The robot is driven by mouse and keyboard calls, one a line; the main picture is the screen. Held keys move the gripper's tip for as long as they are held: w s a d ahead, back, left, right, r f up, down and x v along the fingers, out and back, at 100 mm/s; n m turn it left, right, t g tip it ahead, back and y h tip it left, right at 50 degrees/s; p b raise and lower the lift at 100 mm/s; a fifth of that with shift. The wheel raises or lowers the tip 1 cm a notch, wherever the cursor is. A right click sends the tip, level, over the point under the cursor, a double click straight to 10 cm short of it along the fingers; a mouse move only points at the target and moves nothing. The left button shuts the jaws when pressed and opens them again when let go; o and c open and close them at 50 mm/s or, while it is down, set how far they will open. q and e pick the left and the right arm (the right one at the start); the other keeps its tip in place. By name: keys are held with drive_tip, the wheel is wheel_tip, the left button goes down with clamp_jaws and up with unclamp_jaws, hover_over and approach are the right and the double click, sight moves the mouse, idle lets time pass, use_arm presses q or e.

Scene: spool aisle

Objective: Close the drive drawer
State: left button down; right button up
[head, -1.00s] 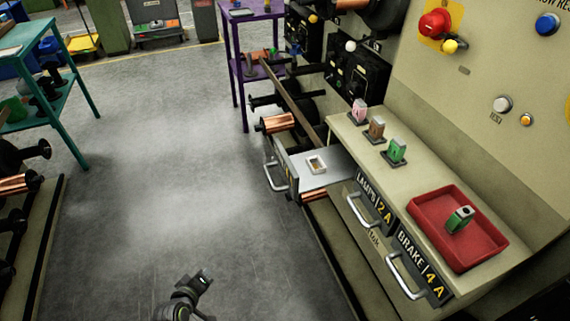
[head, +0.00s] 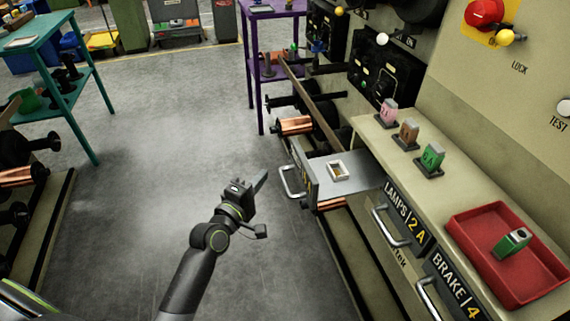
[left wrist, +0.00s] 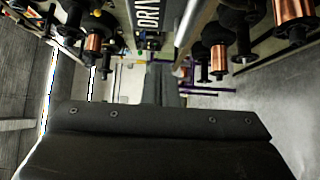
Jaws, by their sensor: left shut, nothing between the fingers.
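The drive drawer (head: 318,187) stands pulled out of the bench front, with a small white holder (head: 338,171) inside it. Its silver handle (head: 290,182) faces left in the head view. In the left wrist view its front panel (left wrist: 146,14) shows the letters "DRIV", with a metal bar, apparently the handle (left wrist: 192,22), beside it. My left gripper (head: 262,182) is shut and empty, to the left of the handle in the head view and apart from it. My right gripper is out of view.
The lamps drawer (head: 408,217) and brake drawer (head: 455,290) are closed; their handles stick out. A red tray (head: 470,232) and several coloured fuses stand on the bench top. Copper spools (head: 296,126) stick out beyond the drawer. The floor (head: 170,150) on the left is clear.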

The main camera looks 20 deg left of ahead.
sight(292, 156)
use_arm(q)
drive_tip(key=w+d, duration=0.1)
drive_tip(key=w, duration=0.1)
drive_tip(key=w+d, duration=0.1)
drive_tip(key=w, duration=0.1)
drive_tip(key=w+d, duration=0.1)
drive_tip(key=w, duration=0.1)
drive_tip(key=shift+w+d, duration=0.35)
drive_tip(key=shift+d, duration=0.05)
drive_tip(key=shift+w+d, duration=0.15)
drive_tip(key=shift+d, duration=0.05)
